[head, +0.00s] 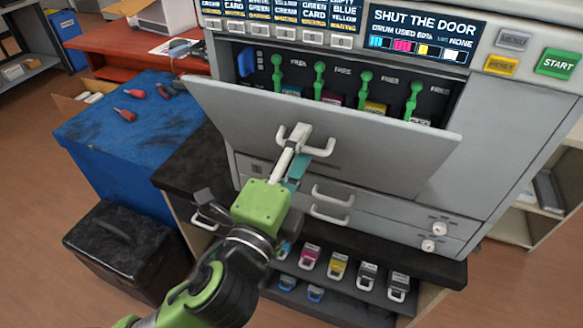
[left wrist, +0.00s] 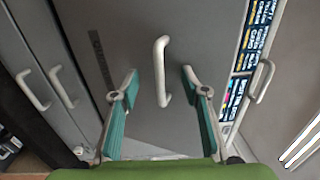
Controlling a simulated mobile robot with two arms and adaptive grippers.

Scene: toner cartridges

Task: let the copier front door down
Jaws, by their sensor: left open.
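The copier front door (head: 330,166) is a grey panel, partly open and leaning outward from its lower edge, with the bay showing above it. Its pale handle (head: 322,151) is near the middle of the panel. My left gripper (head: 293,150) is at the handle, coming from below. In the left wrist view its two teal fingers (left wrist: 160,80) are spread wide on either side of the door handle (left wrist: 161,70), with visible gaps to it. My right gripper is not in view.
Green levers (head: 365,77) stand in the open bay. The screen (head: 423,38) reads SHUT THE DOOR. Two drawer handles (head: 331,207) are below the door. Cartridges (head: 338,264) sit on a low shelf. A blue-covered table (head: 125,130) and black case (head: 125,255) stand left.

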